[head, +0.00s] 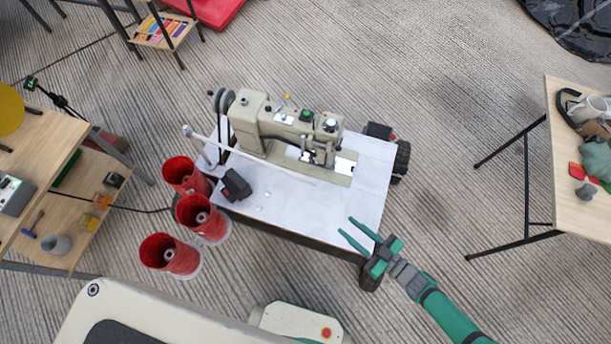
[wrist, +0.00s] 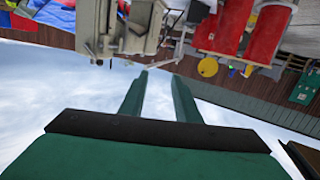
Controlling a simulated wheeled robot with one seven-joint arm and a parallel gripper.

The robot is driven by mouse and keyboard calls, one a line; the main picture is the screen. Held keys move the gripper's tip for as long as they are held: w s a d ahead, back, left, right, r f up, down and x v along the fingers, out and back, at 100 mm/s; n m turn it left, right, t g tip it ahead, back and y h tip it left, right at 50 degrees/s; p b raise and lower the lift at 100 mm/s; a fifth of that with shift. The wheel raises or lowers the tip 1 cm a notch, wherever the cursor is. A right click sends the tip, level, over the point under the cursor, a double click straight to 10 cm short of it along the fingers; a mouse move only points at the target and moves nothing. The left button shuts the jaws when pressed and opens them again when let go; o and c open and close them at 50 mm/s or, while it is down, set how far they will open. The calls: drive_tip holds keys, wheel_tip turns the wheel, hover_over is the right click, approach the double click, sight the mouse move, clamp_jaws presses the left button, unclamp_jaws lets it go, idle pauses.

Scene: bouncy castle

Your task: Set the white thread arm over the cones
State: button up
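The white thread arm (head: 255,158) is a thin rod. It runs from a post (head: 188,131) at the table's left back corner, across in front of the sewing machine (head: 290,133), and lies away from the cones. Three red cones stand at the table's left side: a back one (head: 184,174), a middle one (head: 203,218) and a front one (head: 170,254). My gripper (head: 347,227) is open and empty over the table's front right edge, apart from the arm. Its fingers show spread in the wrist view (wrist: 158,76).
The sewing table (head: 345,205) has a small black box (head: 236,186) near the cones. Wooden shelves (head: 50,205) stand at left and a loaded wooden table (head: 565,150) at right. The tabletop between my gripper and the rod looks clear.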

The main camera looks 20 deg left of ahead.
sight(299, 176)
drive_tip(key=w+a+r+n+g+y, duration=0.1)
drive_tip(key=w+a+n+g+y, duration=0.3)
drive_tip(key=w+a, duration=0.6)
drive_tip(key=shift+g+h, duration=0.6)
drive_tip(key=a, duration=0.3)
drive_tip(key=w+a, duration=0.1)
drive_tip(key=a, duration=0.6)
drive_tip(key=shift+w+a+r, duration=0.2)
drive_tip(key=shift+w+a, duration=0.15)
clamp_jaws()
